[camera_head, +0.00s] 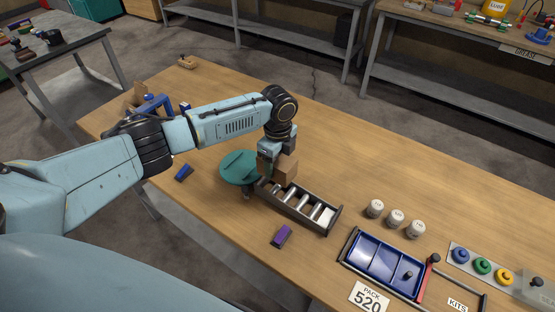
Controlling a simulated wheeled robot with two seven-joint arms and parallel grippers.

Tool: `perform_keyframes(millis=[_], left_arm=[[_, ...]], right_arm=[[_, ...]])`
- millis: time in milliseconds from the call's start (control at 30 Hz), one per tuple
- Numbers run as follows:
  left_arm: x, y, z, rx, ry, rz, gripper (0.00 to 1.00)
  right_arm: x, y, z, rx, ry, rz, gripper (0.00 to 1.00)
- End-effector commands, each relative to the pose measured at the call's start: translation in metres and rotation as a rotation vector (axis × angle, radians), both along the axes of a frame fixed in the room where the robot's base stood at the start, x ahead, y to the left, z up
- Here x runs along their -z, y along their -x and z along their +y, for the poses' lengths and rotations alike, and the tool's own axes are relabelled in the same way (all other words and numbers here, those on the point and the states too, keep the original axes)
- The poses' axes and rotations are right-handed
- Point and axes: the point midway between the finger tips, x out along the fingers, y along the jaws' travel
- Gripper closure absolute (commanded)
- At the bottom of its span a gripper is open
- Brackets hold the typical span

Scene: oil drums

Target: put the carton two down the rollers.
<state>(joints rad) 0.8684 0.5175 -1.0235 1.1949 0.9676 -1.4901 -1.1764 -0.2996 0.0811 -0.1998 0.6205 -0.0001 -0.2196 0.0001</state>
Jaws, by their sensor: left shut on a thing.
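My left gripper (268,167) is shut on a brown carton (287,173), which it holds at the upper left end of the roller track (299,209). Whether the carton touches the rollers or hangs just above them I cannot tell. The track is a dark-sided frame with several silver rollers, sloping toward the lower right, with a pale plate at its far end. A round teal turntable (236,166) lies just left of the gripper, partly hidden by it. My right gripper does not show.
A purple block (282,236) lies below the track and a blue block (184,172) lies left of the turntable. Several white canisters (396,218) stand right of the track. A blue tray (384,264) is at the lower right. The far middle of the table is clear.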

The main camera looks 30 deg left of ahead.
Motion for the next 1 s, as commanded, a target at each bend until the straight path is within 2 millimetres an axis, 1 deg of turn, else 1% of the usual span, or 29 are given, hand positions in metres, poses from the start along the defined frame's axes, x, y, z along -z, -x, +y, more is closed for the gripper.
perform_keyframes(millis=[33,467,700,1000], left_arm=[[0.005,0.0,0.0,0.0,0.0,0.0,0.6],[0.036,0.0,0.0,-0.001,-0.001,-0.001,0.6],[0.051,0.0,0.0,-0.002,0.0,0.0,0.6],[0.054,0.0,0.0,-0.002,0.0,0.0,0.6]], right_arm=[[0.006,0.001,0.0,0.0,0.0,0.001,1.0],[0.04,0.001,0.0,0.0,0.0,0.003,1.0],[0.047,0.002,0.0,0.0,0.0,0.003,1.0],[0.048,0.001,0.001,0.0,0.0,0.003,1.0]])
